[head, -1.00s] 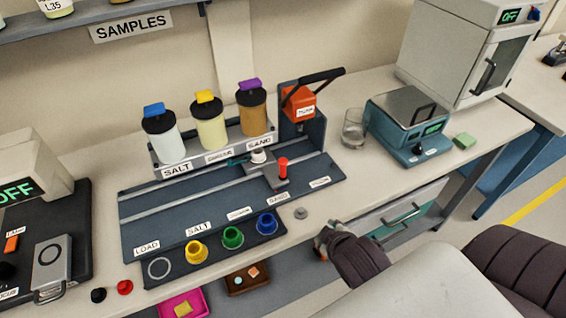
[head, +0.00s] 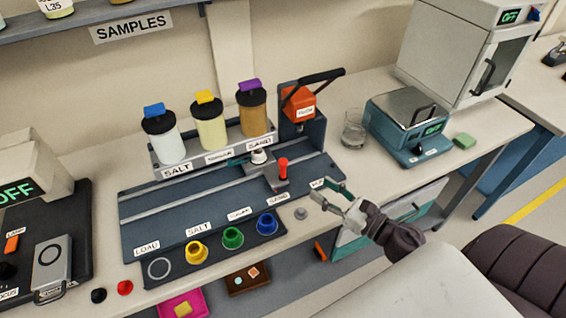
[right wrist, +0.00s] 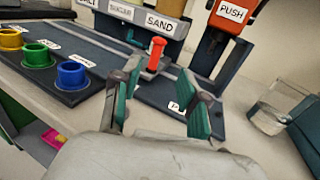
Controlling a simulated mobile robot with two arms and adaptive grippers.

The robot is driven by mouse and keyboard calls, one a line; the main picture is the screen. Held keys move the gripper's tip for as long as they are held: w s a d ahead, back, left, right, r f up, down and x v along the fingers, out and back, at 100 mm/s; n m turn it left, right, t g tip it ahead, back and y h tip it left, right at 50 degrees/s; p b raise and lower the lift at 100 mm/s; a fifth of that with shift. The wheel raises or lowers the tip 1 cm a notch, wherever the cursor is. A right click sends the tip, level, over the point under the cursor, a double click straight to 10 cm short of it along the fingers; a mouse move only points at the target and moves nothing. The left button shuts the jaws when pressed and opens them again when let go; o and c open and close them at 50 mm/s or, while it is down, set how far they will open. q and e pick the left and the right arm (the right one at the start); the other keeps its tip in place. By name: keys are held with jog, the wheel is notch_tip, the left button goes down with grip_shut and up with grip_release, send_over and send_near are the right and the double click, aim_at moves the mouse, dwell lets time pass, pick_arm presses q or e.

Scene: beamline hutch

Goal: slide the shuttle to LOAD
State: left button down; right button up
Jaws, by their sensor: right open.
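The shuttle (head: 266,172) is a grey carriage with a red knob on the rails of the dark blue track board (head: 150,220), near the SAND mark. A small white-topped piece sits on its back part. The LOAD label (head: 146,248) is at the board's far left end. My right gripper (head: 328,193) is open and empty over the board's right front edge, to the right of the shuttle. In the right wrist view the red knob (right wrist: 156,54) shows beyond and between the open fingers (right wrist: 160,100), apart from them. My left gripper is not in view.
Jars of salt (head: 166,138) and other powders stand behind the track. An orange press (head: 299,103) with a black lever stands at its right end. A glass (head: 353,130) and a scale (head: 408,125) stand right.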

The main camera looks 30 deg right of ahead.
aim_at(286, 163)
jog(key=p+x, duration=0.4)
jog(key=x, duration=0.8)
jog(key=shift+w+a+r, duration=0.1)
jog(key=shift+w+a, duration=0.15)
jog(key=shift+w, duration=0.05)
jog(key=shift+w+a+p, duration=0.2)
jog(key=shift+w+p, duration=0.1)
jog(key=shift+w, duration=0.2)
grip_shut()
